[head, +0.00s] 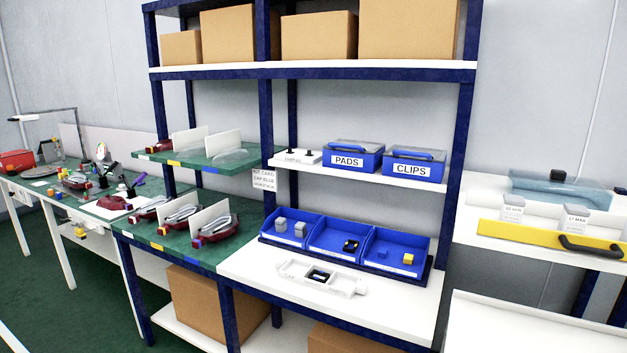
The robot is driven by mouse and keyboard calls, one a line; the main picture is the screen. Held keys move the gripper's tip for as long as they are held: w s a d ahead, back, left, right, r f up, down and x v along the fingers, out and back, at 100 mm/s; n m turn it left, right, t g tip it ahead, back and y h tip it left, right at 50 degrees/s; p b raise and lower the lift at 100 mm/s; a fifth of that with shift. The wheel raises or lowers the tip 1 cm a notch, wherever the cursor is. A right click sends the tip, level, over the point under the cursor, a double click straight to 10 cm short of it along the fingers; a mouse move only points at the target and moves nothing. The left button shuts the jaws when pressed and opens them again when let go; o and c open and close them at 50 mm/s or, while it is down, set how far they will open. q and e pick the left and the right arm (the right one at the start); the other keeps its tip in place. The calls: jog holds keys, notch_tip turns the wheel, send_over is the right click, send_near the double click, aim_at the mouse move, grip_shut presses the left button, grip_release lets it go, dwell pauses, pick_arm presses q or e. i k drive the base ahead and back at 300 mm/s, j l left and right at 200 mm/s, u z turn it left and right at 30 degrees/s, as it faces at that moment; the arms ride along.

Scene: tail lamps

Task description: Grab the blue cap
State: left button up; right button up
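The right one of three blue bins (415,272) on the white shelf holds a small blue piece (383,253), which looks like a blue cap, and a yellow piece (408,258). The blue piece is hard to tell from the blue bin. A white fixture (345,288) in front of the bins holds a dark piece (319,275). A small card (264,180) on the rack post seems to read "CAP BLUE", but the print is tiny. Neither of my grippers is in view.
The other bins hold grey blocks (281,225) and a black part (350,246). Lidded boxes marked PADS (349,162) and CLIPS (412,170) stand on the shelf above. Red lamps (215,230) lie on the green shelf at left. Rack posts (452,180) flank the bins.

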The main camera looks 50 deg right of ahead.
aim_at(382, 253)
jog(key=z, duration=1.3)
